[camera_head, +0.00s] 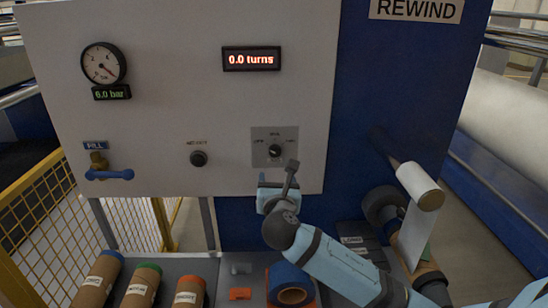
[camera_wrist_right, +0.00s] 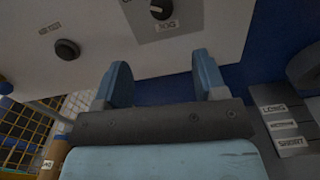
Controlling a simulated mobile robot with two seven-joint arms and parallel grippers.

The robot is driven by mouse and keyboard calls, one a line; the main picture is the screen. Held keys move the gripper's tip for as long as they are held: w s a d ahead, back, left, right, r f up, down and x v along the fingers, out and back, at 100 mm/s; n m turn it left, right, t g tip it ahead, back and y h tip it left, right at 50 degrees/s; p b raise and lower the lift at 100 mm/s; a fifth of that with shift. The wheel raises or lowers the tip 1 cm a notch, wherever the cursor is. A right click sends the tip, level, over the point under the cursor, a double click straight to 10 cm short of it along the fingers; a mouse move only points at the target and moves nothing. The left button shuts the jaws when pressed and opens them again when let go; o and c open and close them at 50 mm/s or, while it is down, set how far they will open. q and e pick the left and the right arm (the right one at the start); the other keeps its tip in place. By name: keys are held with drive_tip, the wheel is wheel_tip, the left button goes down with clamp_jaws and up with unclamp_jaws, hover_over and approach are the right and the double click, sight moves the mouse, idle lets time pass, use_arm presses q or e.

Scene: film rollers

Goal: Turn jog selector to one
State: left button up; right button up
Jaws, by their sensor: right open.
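The jog selector (camera_head: 275,151) is a small black rotary knob on a grey square plate at the lower right of the pale panel. Its position labels are too small to read in the head view. In the right wrist view the knob (camera_wrist_right: 160,9) shows at the top edge above a JOG label, with a light mark on it. My right gripper (camera_head: 278,178) is just below the plate, apart from the knob. In the right wrist view its two blue fingers (camera_wrist_right: 163,78) are spread with nothing between them. My left gripper is not in view.
A black button (camera_head: 198,158) sits left of the selector. A display (camera_head: 251,59) reads 0.0 turns; a gauge (camera_head: 103,63) is at upper left. A blue-handled valve (camera_head: 109,174) is at lower left. Several rolls, including a blue one (camera_head: 287,276), lie below the panel.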

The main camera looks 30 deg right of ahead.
sight(275, 154)
drive_tip(key=p+x, duration=0.2)
drive_tip(key=x, duration=1)
drive_tip(key=shift+w+d+r, duration=0.2)
drive_tip(key=shift+d, duration=0.15)
drive_tip(key=shift+w+d, duration=0.25)
drive_tip(key=shift+w, duration=0.1)
drive_tip(key=c, duration=0.9)
